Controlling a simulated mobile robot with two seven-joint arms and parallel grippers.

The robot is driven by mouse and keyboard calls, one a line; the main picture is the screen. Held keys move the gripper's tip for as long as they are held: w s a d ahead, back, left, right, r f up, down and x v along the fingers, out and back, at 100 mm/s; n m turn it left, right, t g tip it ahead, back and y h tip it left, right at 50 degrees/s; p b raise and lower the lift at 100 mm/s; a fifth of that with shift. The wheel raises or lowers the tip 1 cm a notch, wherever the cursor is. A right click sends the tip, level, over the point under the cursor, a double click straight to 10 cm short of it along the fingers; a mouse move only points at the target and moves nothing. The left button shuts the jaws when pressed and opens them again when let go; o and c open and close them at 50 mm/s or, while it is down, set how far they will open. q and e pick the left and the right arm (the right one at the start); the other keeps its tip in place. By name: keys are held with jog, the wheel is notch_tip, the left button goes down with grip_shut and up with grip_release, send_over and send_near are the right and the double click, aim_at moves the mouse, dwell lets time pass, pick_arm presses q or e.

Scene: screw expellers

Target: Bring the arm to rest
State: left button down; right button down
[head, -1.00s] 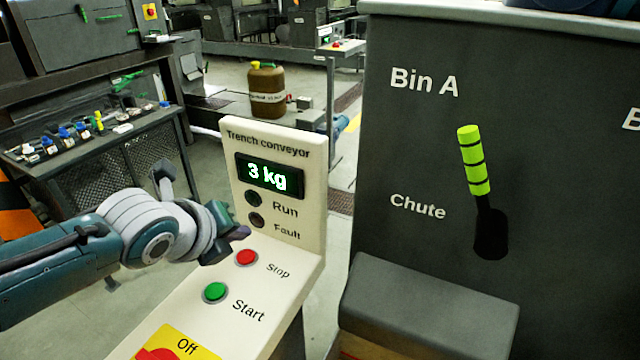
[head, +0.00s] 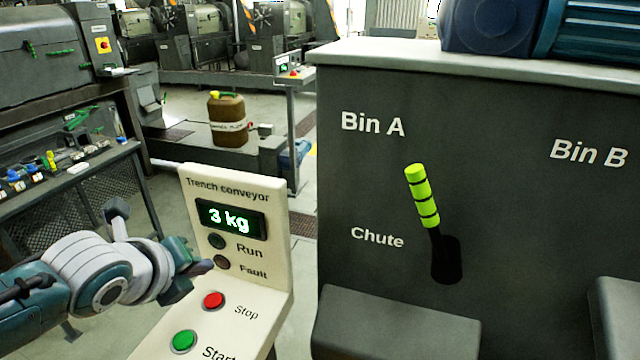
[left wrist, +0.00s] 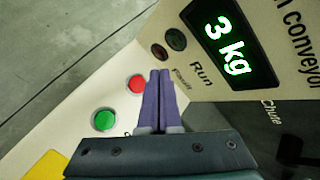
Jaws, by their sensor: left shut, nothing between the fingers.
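My left gripper (head: 204,268) is shut and empty, in front of the cream "Trench conveyor" panel (head: 190,180). Its purple fingers (left wrist: 158,100) lie together in the left wrist view, beside the red Stop button (left wrist: 136,84) and the green Start button (left wrist: 104,120). The Stop button (head: 213,300) and Start button (head: 184,341) also show in the head view, below the gripper. The display (head: 230,219) reads "3 kg". The Run lamp (head: 217,241) and Fault lamp (head: 222,262) look dark. My right gripper is not in view.
A dark cabinet (head: 480,230) labelled Bin A, Bin B and Chute stands at right, with a yellow-green lever (head: 422,197). A workbench (head: 100,152) with small parts is at left. A brown jug (head: 228,120) stands behind the panel. Floor shows between panel and cabinet.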

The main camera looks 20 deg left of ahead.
pick_arm(q)
jog(key=s+d+n, duration=0.1)
jog(key=s, duration=0.1)
jog(key=s+d+n+g, duration=0.1)
jog(key=d+n, duration=0.1)
jog(key=shift+s+d+f+n+h, duration=0.2)
jog(key=shift+s+d+n+h, duration=0.1)
jog(key=shift+s, duration=0.1)
jog(key=s+d+r+n+g, duration=0.1)
jog(key=s+d+r+n, duration=0.15)
jog(key=s+n, duration=0.4)
jog(key=s+d+r+n+g, duration=0.2)
jog(key=s+r+n, duration=0.1)
jog(key=s+n, duration=0.4)
jog(key=s+d+r+n+g, duration=0.1)
jog(key=s+d+r+n, duration=0.1)
jog(key=s+n, duration=0.45)
notch_tip(320, 180, up, 30)
jog(key=s+p, duration=0.2)
jog(key=p, duration=2.7)
jog(key=shift+a+g+h, duration=0.3)
jog(key=shift+h, duration=0.1)
